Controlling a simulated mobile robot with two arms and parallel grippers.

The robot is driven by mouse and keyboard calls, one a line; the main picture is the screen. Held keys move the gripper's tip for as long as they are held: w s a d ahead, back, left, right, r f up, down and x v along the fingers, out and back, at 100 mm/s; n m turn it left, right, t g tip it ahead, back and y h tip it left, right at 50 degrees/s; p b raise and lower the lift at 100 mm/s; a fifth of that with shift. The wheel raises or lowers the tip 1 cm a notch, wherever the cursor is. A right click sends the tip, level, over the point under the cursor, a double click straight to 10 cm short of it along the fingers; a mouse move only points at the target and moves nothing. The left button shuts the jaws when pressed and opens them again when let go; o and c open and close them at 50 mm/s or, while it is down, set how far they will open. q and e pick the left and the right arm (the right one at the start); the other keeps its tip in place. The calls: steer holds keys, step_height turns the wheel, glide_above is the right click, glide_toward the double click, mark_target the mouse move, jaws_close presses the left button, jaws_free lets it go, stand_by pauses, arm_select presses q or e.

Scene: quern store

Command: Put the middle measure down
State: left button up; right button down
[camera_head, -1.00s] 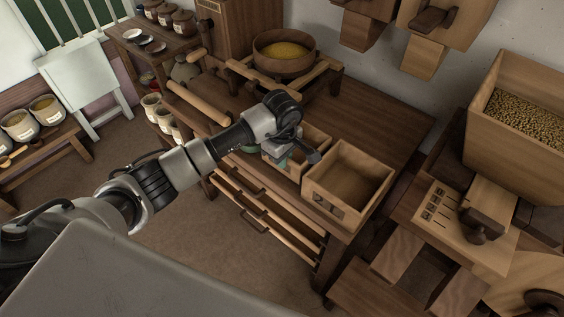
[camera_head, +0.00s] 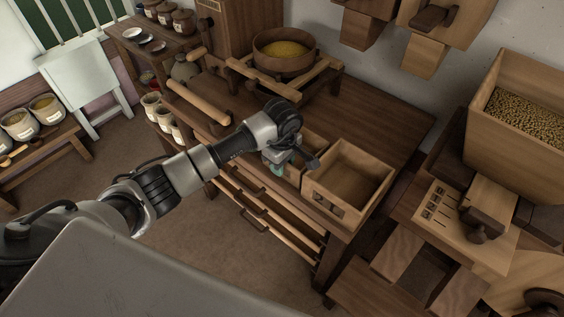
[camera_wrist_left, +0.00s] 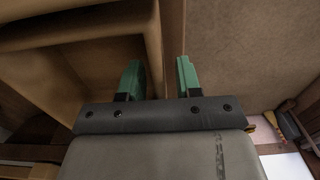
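In the left wrist view the gripper (camera_wrist_left: 160,72) is open. The light wooden wall of a box (camera_wrist_left: 152,40), apparently the middle measure, runs between its fingers, with a visible gap to the right finger. My right gripper is not in view.
A larger open wooden box (camera_head: 347,185) stands close on the right. Behind is a sieve (camera_head: 284,50) with yellow meal on a wooden frame. The bench top (camera_head: 385,122) is clear at back right. A rail (camera_head: 199,101) lies left of the arm.

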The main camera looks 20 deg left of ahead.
arm_select(q)
step_height(320, 180, up, 12)
steer(key=b, duration=0.1)
steer(key=shift+r, duration=0.15)
stand_by(0.5)
